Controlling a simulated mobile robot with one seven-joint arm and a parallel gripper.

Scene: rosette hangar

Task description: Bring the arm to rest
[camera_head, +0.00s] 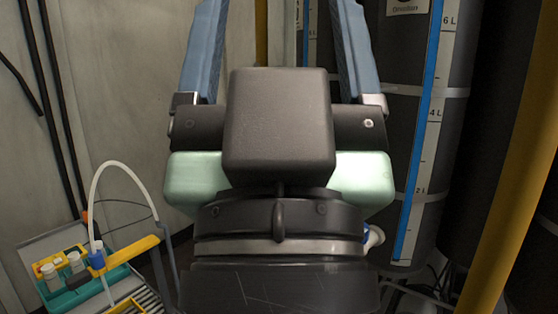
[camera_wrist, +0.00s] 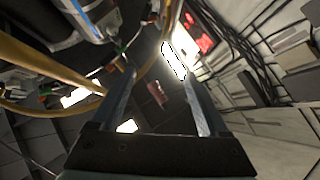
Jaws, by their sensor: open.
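My gripper (camera_head: 279,20) fills the middle of the head view, pointing up, with its two blue fingers spread wide apart. The fingertips run out of the top of that view. In the wrist view my gripper (camera_wrist: 158,80) also shows its two fingers apart, with nothing between them but distant background. The gripper is open and empty. My wrist and gripper body hide the middle of the scene in the head view.
Dark cylinders with litre scales (camera_head: 437,130) stand close at the right, behind a yellow pole (camera_head: 510,190). At lower left is a teal tray (camera_head: 78,292) with small bottles and a white hose (camera_head: 112,166). A pale wall (camera_head: 125,80) is behind on the left. Cables hang in the wrist view.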

